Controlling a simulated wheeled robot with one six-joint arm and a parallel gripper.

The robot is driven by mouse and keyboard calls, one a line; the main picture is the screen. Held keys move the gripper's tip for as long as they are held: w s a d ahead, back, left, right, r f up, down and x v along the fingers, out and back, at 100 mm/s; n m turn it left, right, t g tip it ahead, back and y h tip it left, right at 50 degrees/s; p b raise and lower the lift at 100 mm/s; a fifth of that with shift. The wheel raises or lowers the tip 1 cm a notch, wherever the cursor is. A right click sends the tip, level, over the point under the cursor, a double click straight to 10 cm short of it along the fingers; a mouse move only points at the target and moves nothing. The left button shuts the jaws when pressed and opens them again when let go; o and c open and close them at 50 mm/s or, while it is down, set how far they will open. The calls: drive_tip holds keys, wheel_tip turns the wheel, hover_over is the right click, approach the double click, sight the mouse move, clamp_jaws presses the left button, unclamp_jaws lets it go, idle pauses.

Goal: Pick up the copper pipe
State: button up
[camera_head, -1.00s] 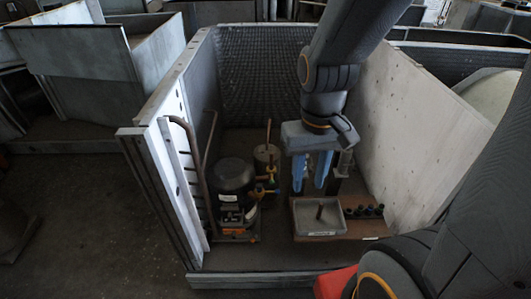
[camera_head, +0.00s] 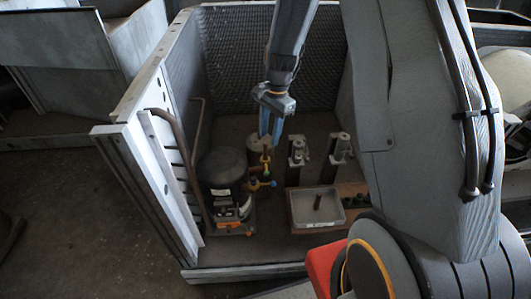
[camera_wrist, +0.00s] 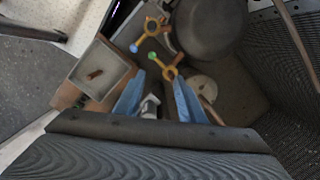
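My gripper (camera_head: 271,127) points down over the blower housing. In the wrist view its two blue fingers (camera_wrist: 158,98) stand apart, open with nothing between them. In the head view the fingers are beside a pale canister (camera_head: 254,143), whose upright thin copper pipe is partly hidden behind them. In the wrist view a thin brown pipe (camera_wrist: 211,110) shows just right of the right finger, by the canister (camera_wrist: 202,88). A short brown pipe piece (camera_head: 317,202) sits in a grey tray (camera_head: 316,224); it also shows in the wrist view (camera_wrist: 95,74). I cannot tell which is the task's pipe.
A black compressor (camera_head: 222,168) stands left of the canister, with yellow-handled valves (camera_head: 264,171) between. A tall bent pipe (camera_head: 181,140) runs along the left wall. Two metal fittings (camera_head: 297,150) stand behind the tray. Mesh and panel walls (camera_head: 240,50) enclose the space.

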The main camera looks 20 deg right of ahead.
sight(263, 156)
drive_tip(key=w+f+m, duration=0.2)
drive_tip(key=f, duration=0.1)
drive_tip(key=w+f, duration=0.1)
drive_tip(key=f, duration=0.1)
drive_tip(key=shift+w+d+m, duration=0.2)
drive_tip(key=shift+w+m, duration=0.05)
drive_tip(key=shift+m, duration=0.15)
drive_tip(key=shift+w+a+f+p, duration=0.1)
drive_tip(key=shift+a+f+p, duration=0.1)
drive_tip(key=shift+f, duration=1.05)
drive_tip(key=shift+w+a+f+p, duration=0.1)
drive_tip(key=shift+a+f, duration=0.15)
drive_tip(key=shift+f, duration=0.95)
drive_tip(key=shift+a+f+p, duration=0.1)
drive_tip(key=shift+a+f, duration=0.1)
drive_tip(key=shift+f, duration=1.05)
drive_tip(key=shift+c, duration=0.4)
clamp_jaws()
